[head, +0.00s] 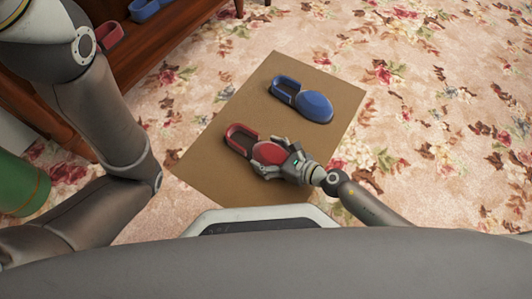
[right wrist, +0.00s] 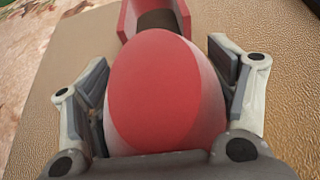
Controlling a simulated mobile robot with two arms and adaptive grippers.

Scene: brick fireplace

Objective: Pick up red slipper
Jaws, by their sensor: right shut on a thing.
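The red slipper (head: 268,152) lies on a tan mat (head: 215,155), its open heel end pointing to the upper left. My right gripper (head: 270,158) is shut on the slipper's toe end. In the right wrist view the red toe (right wrist: 168,92) fills the space between the two fingers (right wrist: 165,85), one on each side. The slipper's heel part shows beyond the toe at the top of that view. The slipper appears to be at mat level; I cannot tell if it is lifted. My left gripper is outside the views; only my left arm shows.
A blue slipper (head: 314,104) lies on the mat just beyond the red one. A brown wooden shelf (head: 165,68) at the upper left holds more red and blue footwear. A green round object (head: 20,188) stands at the left edge. Flowered carpet (head: 440,130) to the right is clear.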

